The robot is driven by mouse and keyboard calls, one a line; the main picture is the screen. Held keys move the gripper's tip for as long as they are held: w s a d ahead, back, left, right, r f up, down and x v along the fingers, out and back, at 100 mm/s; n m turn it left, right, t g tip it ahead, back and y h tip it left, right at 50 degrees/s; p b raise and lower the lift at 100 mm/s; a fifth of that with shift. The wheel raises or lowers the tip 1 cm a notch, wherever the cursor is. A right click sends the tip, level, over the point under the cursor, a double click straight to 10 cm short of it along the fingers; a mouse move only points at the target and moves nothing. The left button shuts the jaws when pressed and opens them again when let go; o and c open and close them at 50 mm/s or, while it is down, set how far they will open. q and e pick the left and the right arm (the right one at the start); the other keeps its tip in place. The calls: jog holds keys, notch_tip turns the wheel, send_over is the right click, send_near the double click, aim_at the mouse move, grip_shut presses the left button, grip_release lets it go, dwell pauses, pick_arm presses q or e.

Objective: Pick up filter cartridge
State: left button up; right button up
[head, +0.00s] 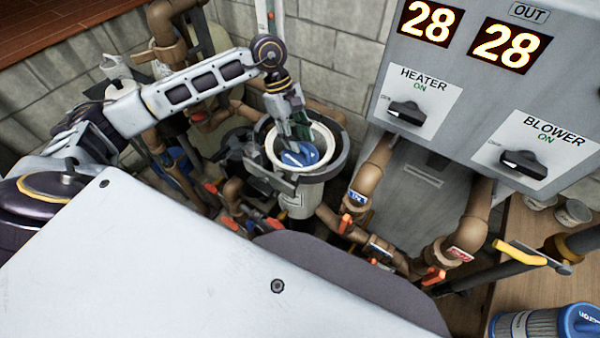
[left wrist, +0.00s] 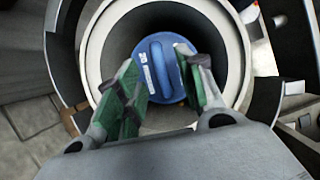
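A filter cartridge with a blue cap (head: 300,156) sits inside a round, open-topped white housing (head: 327,140). In the left wrist view the blue cap (left wrist: 158,84), with a raised bar handle and a small white label, lies deep in the housing (left wrist: 96,48). My left gripper (head: 296,138) points down into the housing mouth. Its two green-padded fingers (left wrist: 166,72) are apart, on either side of the handle in the picture, with visible gaps. Whether they are level with the handle is hard to tell. The cartridge's body is hidden in the housing. My right gripper is not in view.
A second blue-capped, pleated cartridge (head: 540,322) stands at the bottom right. A grey control panel (head: 465,105) with HEATER and BLOWER knobs is right of the housing. Brown pipes (head: 365,183) with red-handled valves surround the housing. A block wall (head: 330,55) stands behind.

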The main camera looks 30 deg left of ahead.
aim_at(300, 145)
pick_arm(q)
jog(key=x, duration=0.2)
jog(key=shift+s+f+p, duration=0.1)
jog(key=shift+f+p, duration=0.2)
jog(key=shift+f, duration=0.05)
jog(key=shift+d+f, duration=0.15)
jog(key=shift+f, duration=0.2)
jog(key=c, duration=0.7)
grip_shut()
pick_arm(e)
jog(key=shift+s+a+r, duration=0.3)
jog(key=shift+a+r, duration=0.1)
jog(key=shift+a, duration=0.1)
